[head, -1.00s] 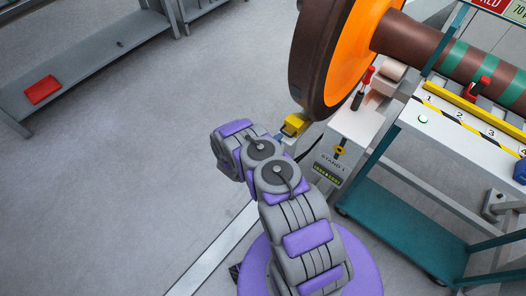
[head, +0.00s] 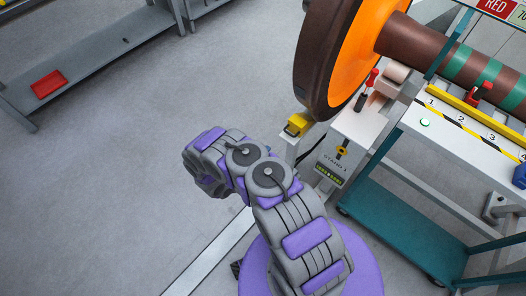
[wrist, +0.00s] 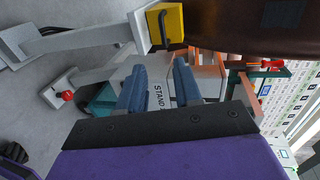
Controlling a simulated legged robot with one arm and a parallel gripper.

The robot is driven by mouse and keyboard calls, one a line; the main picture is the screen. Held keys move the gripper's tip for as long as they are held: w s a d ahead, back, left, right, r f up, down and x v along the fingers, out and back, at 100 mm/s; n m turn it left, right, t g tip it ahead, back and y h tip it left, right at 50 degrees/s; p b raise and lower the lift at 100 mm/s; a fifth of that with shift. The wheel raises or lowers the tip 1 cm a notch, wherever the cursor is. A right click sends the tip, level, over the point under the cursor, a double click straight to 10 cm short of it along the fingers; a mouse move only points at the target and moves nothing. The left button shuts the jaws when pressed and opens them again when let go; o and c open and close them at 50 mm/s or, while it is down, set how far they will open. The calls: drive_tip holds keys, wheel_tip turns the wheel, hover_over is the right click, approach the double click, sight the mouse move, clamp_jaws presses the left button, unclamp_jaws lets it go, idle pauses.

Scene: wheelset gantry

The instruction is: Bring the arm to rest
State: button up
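My arm (head: 268,175) is folded low over its purple base in the head view, its far end bent to the left above bare floor. My gripper (wrist: 159,72) shows in the wrist view as two blue fingers standing apart with nothing held between them. The gripper itself is hidden behind my arm in the head view. Through the gap between the fingers I see part of the grey stand with the lettering STAND (wrist: 157,98). The stand (head: 350,135) is to the right of my arm in the head view, apart from it.
A large brown and orange wheel (head: 365,50) on its axle (head: 430,45) rises beside the stand. A yellow block (head: 298,124) sits near the wheel's bottom. A teal cart (head: 405,225) with a numbered white top is at right. A grey bench with a red tray (head: 48,84) stands far left.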

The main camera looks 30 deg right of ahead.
drive_tip(key=s+d+r+m+g+h, duration=0.15)
drive_tip(key=d+r+m+g, duration=0.25)
drive_tip(key=r+m, duration=0.55)
drive_tip(key=s+d+r+m+g, duration=0.25)
drive_tip(key=r+m, duration=0.25)
drive_tip(key=r, duration=1)
drive_tip(key=s+r+m+g+y, duration=0.2)
drive_tip(key=s+r+m+g, duration=0.2)
drive_tip(key=s+r+m, duration=0.4)
drive_tip(key=s+a+r+m+g+y, duration=0.1)
drive_tip(key=s+a+r+m+y, duration=0.45)
drive_tip(key=s+r+m, duration=0.4)
drive_tip(key=s+a+r+m+t+y, duration=0.4)
drive_tip(key=s+a+m+y, duration=0.4)
drive_tip(key=s+a, duration=0.5)
drive_tip(key=shift+a+r+m, duration=0.2)
drive_tip(key=shift+a+m, duration=0.1)
drive_tip(key=shift+a, duration=0.45)
